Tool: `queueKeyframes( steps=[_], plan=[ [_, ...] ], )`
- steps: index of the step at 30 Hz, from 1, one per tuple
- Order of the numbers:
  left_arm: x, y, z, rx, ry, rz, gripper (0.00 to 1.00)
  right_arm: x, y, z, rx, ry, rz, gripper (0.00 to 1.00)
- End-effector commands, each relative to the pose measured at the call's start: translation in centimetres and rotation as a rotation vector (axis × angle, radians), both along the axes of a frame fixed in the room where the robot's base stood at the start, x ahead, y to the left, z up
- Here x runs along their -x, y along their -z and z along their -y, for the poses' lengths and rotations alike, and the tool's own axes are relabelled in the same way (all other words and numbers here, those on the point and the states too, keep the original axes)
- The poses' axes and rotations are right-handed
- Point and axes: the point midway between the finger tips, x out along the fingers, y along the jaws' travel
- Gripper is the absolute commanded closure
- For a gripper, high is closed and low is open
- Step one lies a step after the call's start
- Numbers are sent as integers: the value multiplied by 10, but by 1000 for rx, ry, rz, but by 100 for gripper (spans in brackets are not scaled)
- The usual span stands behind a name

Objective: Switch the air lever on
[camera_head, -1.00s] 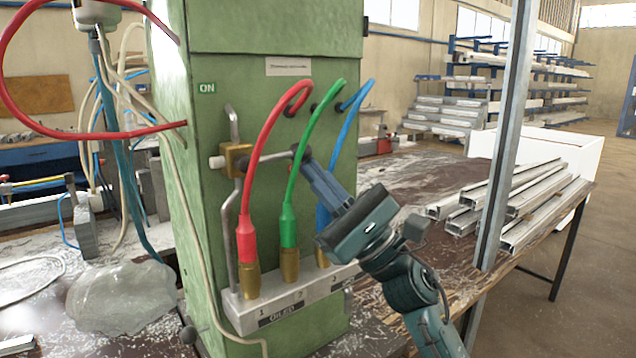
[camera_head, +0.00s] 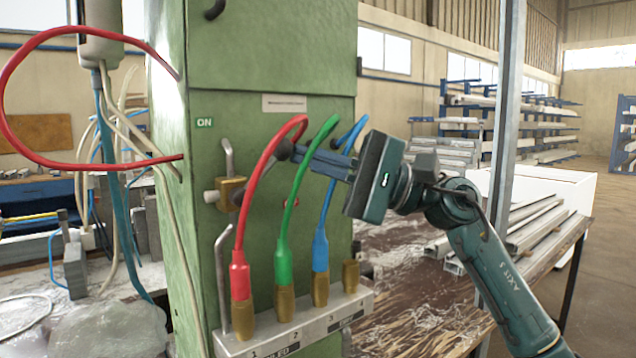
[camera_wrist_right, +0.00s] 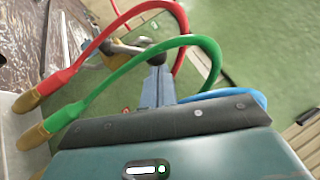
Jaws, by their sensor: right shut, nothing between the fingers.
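The air lever's brass valve body (camera_head: 230,193) is on the green cabinet's front, on a grey pipe. Its arm slants up and right, partly behind the red hose, to a dark knob (camera_head: 284,148). The ON label (camera_head: 204,123) is above and left of the valve; a small red mark (camera_head: 290,203) lies right of it. My right gripper (camera_head: 297,155) is shut and empty, its fingertips at the knob; contact is unclear. Its fingers (camera_wrist_right: 157,85) also show in the right wrist view, close to the hoses. My left gripper is not in view.
Red (camera_head: 240,240), green (camera_head: 283,235) and blue (camera_head: 320,240) hoses arch in front of the cabinet (camera_head: 270,60), close to my right gripper. They rise from brass fittings on a grey manifold (camera_head: 300,325). Metal profiles (camera_head: 530,225) and an upright post (camera_head: 507,100) are at right.

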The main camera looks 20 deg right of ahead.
Motion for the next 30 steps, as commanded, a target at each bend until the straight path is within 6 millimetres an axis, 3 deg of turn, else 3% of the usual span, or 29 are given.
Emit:
queueKeyframes(
  steps=[3, 15, 30],
  plan=[
    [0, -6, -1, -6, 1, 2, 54, 2, -15, -5, 108, 1, 44, 100],
    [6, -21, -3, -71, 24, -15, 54, 10, -47, -28, 460, -1, 169, 100],
    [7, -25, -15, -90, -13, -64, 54, 19, -59, -52, 743, -2, 270, 100]
  ],
)
